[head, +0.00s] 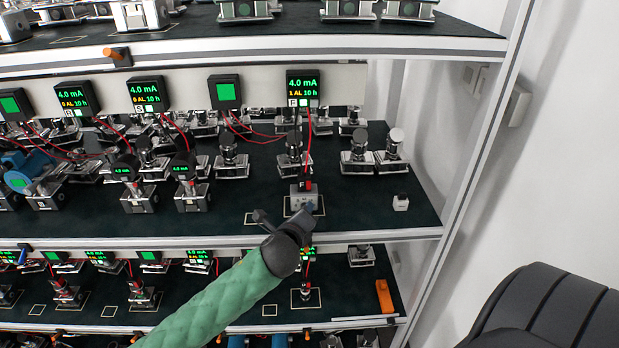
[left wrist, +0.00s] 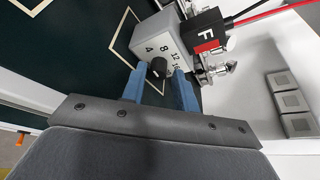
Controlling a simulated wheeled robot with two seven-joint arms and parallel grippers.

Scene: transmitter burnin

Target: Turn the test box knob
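The test box (head: 304,197) is a small light grey box on the middle shelf, with a black and red plug marked F (left wrist: 207,36) on it. In the left wrist view the box (left wrist: 156,38) shows a black knob (left wrist: 159,69) with 4, 8, 12 and a partly covered number around it. My left gripper (left wrist: 161,84) is at the box, its two blue fingers on either side of the knob. I cannot tell whether both fingers press on it. In the head view the left gripper (head: 299,222) is just in front of the box. My right gripper is not in view.
A black display (head: 303,88) reading 4.0 mA, 1 AL, 10 h stands above the box, with a red cable (head: 308,140) running down. Several metal fixtures crowd the shelf behind. A small white block (head: 400,202) sits to the right. The shelf's front edge (head: 380,236) lies close below.

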